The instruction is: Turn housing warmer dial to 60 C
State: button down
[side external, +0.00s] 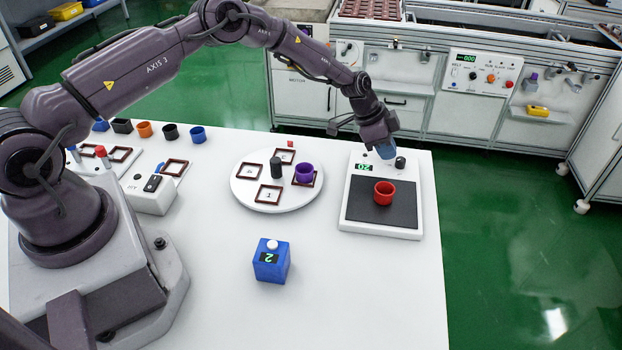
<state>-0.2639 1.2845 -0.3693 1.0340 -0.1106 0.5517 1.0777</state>
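The housing warmer is a white slab (349,218) with a black pad (400,212) at the right of the white table. A red cup-shaped housing (384,192) stands upright on the pad. At its back edge is a small display (364,167) with green digits that look like 20, turned about in the picture. The black dial (400,162) is right of the display. My gripper (386,155) points down just left of and behind the dial, close to it. Whether they touch is unclear. Its fingertips are too small to tell open from shut.
A round white turntable (245,198) left of the warmer carries square frames, a purple cup (305,173) and a black cylinder (276,167). A blue box (271,262) with a white button stands in front. Several small cups line the table's back left. The front right of the table is clear.

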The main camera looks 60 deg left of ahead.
jog(key=shift+s+f, duration=0.25)
jog(key=shift+f, duration=0.1)
jog(key=shift+s+a, duration=0.15)
jog(key=shift+a, duration=0.1)
jog(key=shift+r, duration=3.25)
jog(key=shift+s+d+f, duration=0.15)
jog(key=shift+d+f, duration=0.2)
jog(key=shift+f, duration=0.65)
jog(key=shift+s+d+f, duration=0.2)
jog(key=shift+d+f, duration=0.2)
jog(key=shift+f, duration=0.65)
jog(key=shift+s+d+f, duration=0.15)
jog(key=shift+d+f, duration=0.2)
jog(key=shift+f, duration=0.65)
